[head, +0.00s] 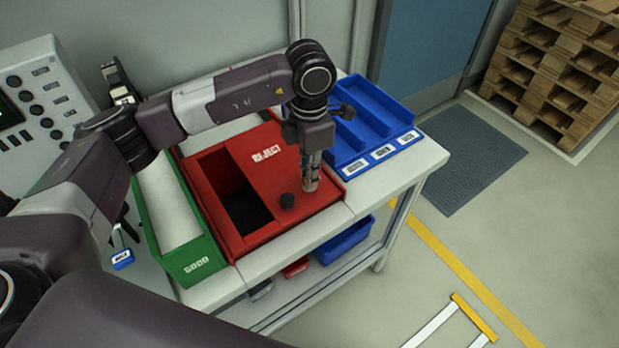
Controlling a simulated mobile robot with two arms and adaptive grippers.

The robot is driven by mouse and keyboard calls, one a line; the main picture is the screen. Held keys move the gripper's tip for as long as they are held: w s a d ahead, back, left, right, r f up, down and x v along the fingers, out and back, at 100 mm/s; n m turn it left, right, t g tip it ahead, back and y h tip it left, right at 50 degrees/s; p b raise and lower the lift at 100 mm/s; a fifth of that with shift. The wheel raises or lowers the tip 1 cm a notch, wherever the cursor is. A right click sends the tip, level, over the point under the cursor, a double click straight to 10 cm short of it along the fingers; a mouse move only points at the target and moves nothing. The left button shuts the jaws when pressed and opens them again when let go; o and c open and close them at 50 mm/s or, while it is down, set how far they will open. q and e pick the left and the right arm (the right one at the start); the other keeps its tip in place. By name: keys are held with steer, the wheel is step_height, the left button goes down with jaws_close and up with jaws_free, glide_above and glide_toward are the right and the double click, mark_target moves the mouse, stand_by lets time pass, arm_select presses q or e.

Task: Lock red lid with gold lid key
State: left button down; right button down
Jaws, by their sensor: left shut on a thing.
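The red box (214,219) stands on the table, marked REJECT on its red lid (278,160). The lid covers the right part of the box, and a dark opening shows at its left. My left gripper (310,182) points down over the lid's right front part, just right of the knob. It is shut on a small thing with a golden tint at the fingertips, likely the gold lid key. The fingers mostly hide it, and I cannot tell whether it sits in a lock. My right gripper is not in view.
A green bin (187,262) stands left of the red box. A blue tray (371,119) with compartments stands at the right. A grey control panel (40,100) is at the far left. A blue bin (343,241) sits below the tabletop.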

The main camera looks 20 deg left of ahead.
arm_select(q)
steer(key=shift+n+b, duration=0.5)
steer(key=shift+n, duration=0.5)
steer(key=c, duration=2)
jaws_free()
steer(key=shift+o, duration=0.2)
steer(key=shift+r, duration=0.1)
step_height(320, 180, up, 12)
